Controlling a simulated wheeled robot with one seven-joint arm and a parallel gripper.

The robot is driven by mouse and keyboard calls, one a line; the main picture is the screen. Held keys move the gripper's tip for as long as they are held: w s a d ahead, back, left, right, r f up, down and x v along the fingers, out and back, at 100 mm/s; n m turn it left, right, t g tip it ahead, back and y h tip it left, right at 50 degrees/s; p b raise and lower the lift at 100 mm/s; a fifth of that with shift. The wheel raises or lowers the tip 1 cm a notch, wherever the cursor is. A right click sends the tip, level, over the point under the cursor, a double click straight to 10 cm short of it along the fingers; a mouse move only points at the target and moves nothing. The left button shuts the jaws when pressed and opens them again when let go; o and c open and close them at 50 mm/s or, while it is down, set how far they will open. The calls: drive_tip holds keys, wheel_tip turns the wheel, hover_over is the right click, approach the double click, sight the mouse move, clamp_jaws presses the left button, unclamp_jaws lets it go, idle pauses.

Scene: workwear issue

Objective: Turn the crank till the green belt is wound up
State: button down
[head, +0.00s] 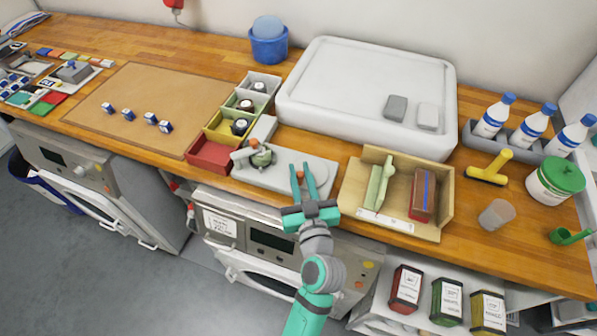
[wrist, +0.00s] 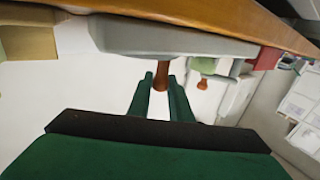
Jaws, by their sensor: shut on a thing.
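A grey winding device (head: 285,178) lies at the table's front edge. In the wrist view the peg (wrist: 161,76) stands between my fingertips. I cannot tell whether this peg joins the crank.
A wooden tray (head: 447,207) with a green piece and a red block stands close right of my gripper. A red bin (head: 209,157) is left of the device. The brown mat (head: 155,100) is mostly clear.

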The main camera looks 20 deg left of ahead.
drive_tip(key=shift+d+n+g+y, duration=0.25)
drive_tip(key=shift+n+g+y, duration=0.4)
drive_tip(key=shift+y, duration=0.15)
drive_tip(key=shift+d+n+g+y, duration=0.25)
drive_tip(key=shift+n+g+y, duration=0.45)
drive_tip(key=shift+y, duration=0.1)
drive_tip(key=shift+d+n+g+y, duration=0.25)
drive_tip(key=shift+n+g+y, duration=0.4)
drive_tip(key=shift+y, duration=0.15)
drive_tip(key=shift+s, duration=0.1)
drive_tip(key=c, duration=1.6)
unclamp_jaws()
drive_tip(key=shift+c, duration=0.2)
drive_tip(key=v, duration=1.1)
